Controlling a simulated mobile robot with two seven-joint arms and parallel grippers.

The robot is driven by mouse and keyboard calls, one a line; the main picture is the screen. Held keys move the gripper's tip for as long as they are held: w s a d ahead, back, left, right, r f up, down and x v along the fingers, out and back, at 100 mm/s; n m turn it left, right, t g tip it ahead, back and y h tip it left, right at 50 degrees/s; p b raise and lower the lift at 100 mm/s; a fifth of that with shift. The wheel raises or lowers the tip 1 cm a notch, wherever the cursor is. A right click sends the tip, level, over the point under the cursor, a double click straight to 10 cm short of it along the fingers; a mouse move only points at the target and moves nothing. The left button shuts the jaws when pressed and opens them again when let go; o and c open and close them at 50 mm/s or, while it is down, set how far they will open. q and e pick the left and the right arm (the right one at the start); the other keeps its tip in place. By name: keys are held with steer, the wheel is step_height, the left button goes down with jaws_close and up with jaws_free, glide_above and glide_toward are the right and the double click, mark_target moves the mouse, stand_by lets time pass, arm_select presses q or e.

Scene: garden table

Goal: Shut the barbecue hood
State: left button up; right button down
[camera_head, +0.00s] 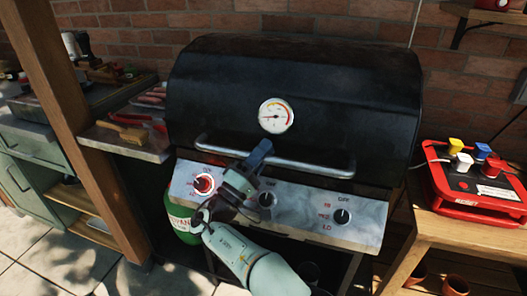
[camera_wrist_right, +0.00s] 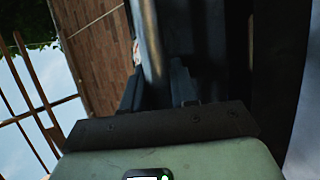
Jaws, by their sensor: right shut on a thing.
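The black barbecue hood (camera_head: 310,85) is down over the grill, with its round gauge (camera_head: 276,116) facing forward. Its lower front edge is close above the control panel; I cannot tell if a thin gap is left. The metal hood handle (camera_head: 315,166) runs across the lower front. My right gripper (camera_head: 258,155) is at the handle, left of its middle, shut on it. In the right wrist view the handle (camera_wrist_right: 151,45) runs between the fingers (camera_wrist_right: 158,88). My left gripper is not in view.
The control panel (camera_head: 325,212) with several knobs lies just below the handle, behind my right arm. A wooden post (camera_head: 75,110) and side shelf (camera_head: 130,143) with brushes stand left. A red device (camera_head: 475,185) sits on the wooden table at right.

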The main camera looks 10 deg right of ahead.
steer(key=shift+a+f+g+y, duration=0.15)
steer(key=shift+a+f+y, duration=0.05)
steer(key=shift+f, duration=0.45)
steer(key=shift+a+f+g+y, duration=0.15)
steer(key=shift+a+f+y, duration=0.05)
steer(key=shift+f, duration=0.4)
steer(key=c, duration=1.2)
jaws_free()
steer(key=shift+c, duration=0.2)
steer(key=shift+o, duration=1.4)
steer(key=shift+s, duration=0.15)
steer(key=shift+a, duration=0.1)
steer(key=shift+n, duration=0.3)
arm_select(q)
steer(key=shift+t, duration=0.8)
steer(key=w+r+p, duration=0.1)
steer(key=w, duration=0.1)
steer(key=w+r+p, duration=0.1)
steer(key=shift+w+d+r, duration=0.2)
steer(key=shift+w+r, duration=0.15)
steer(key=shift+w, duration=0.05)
arm_select(e)
steer(key=v, duration=1.2)
steer(key=shift+s+r+m+h, duration=0.25)
steer(key=shift+m+h, duration=0.15)
steer(key=shift+f, duration=0.1)
